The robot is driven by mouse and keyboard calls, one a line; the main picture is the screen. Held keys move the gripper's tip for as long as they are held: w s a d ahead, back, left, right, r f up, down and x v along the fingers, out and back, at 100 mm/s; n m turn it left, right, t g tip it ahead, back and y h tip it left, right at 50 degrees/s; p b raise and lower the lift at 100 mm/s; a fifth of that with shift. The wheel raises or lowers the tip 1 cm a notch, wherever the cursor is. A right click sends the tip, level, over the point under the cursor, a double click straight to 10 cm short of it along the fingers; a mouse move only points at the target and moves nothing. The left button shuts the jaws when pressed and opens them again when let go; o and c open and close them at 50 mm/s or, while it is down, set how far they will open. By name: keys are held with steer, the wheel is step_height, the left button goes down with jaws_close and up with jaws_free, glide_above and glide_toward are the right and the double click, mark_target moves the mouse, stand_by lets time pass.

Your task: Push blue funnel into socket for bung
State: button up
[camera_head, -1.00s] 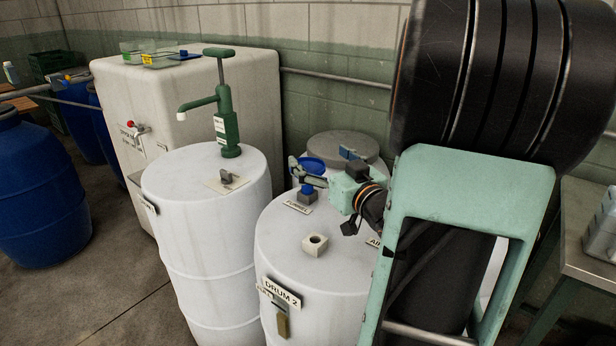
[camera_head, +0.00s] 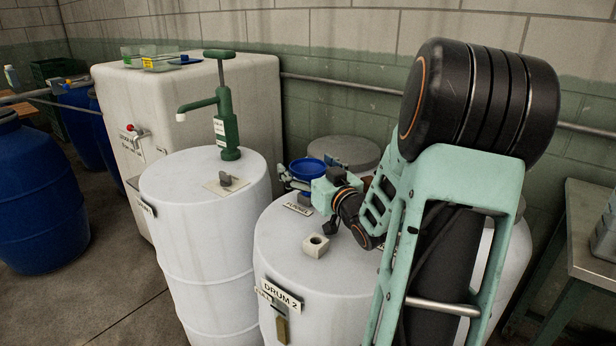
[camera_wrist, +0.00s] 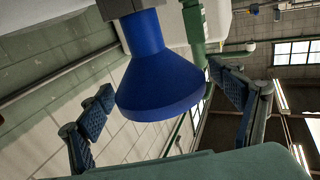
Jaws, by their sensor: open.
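The blue funnel (camera_head: 309,170) stands wide end up at the back left of the drum 2 top, by a "FUNNEL" label. Its neck meets a grey block (camera_wrist: 98,6) in the wrist view, where the picture is turned over. My gripper (camera_head: 305,182) is open, with a finger on either side of the funnel (camera_wrist: 158,75). Gaps show between both fingers and the funnel in the wrist view. A pale block with an empty round hole (camera_head: 316,245) sits nearer the front of the drum top. Its label, if any, is hidden, so I cannot tell whether it is the bung socket.
Drum 2 (camera_head: 300,330) stands beside a white drum (camera_head: 205,240) with a green hand pump (camera_head: 228,125). A large white tank (camera_head: 110,90) is behind on the left. A grey-lidded drum (camera_head: 350,152) stands behind. A metal table (camera_head: 585,255) is at the right.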

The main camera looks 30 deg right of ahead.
steer(key=c, duration=1.2)
steer(key=shift+c, duration=0.2)
steer(key=shift+r, duration=0.1)
steer(key=shift+r, duration=0.5)
step_height(320, 180, up, 2)
steer(key=shift+r+p, duration=0.2)
steer(key=shift+p, duration=0.45)
steer(key=s+r, duration=0.1)
steer(key=s+r+p, duration=0.1)
steer(key=r, duration=0.1)
steer(key=s+r+p, duration=0.1)
steer(key=s+r, duration=0.1)
steer(key=shift+d, duration=0.25)
steer(key=s+d+r+p, duration=0.1)
steer(key=s+r, duration=0.3)
steer(key=s, duration=0.6)
steer(key=shift+r+p, duration=0.25)
steer(key=shift+p, duration=0.5)
